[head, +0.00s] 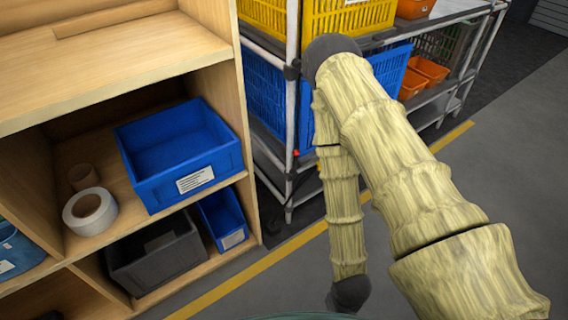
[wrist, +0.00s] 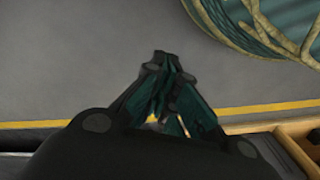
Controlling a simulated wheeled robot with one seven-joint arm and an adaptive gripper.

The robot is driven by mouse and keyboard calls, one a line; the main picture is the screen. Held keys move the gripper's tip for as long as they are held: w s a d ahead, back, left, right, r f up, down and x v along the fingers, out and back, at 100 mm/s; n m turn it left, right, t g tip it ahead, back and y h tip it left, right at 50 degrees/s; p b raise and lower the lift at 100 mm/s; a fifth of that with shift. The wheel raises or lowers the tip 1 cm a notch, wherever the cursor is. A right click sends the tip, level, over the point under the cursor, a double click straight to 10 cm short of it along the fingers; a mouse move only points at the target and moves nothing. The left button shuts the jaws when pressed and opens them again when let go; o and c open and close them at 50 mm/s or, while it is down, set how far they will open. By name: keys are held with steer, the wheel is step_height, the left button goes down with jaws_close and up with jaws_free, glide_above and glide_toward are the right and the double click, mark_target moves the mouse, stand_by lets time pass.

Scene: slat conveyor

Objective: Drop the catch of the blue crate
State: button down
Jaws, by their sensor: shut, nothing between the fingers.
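Several blue containers are in the head view, and I cannot tell which is the task's blue crate. A blue slatted crate (head: 263,97) stands on the middle level of the rack, partly behind a post and my arm. A blue open bin (head: 180,152) with a white label sits on the wooden shelf. A smaller blue bin (head: 223,219) is below it. I make out no catch on any of them. My gripper (wrist: 170,72) shows in the wrist view, fingers closed together and empty over bare floor. It is not visible in the head view.
The wooden shelf unit (head: 246,190) also holds a tape roll (head: 90,211) and a dark grey bin (head: 157,254). The rack carries yellow crates (head: 347,17) and orange bins (head: 428,70). Grey floor with a yellow line (head: 250,268) lies open between them.

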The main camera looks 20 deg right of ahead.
steer(key=w+d+n+t+y+b, duration=0.2)
steer(key=w+n+t, duration=0.35)
steer(key=w, duration=0.75)
steer(key=w+d+n+t+y+b, duration=0.1)
steer(key=w+d+n+t+b, duration=0.15)
steer(key=w+n, duration=0.8)
steer(key=w+d+r+n+y+b, duration=0.2)
steer(key=w+r+n+y, duration=0.7)
steer(key=w+r+n, duration=0.6)
steer(key=shift+w+d+n+t+b, duration=0.3)
steer(key=shift+w+d+n+b, duration=0.2)
steer(key=shift+n, duration=0.7)
steer(key=shift+a, duration=0.2)
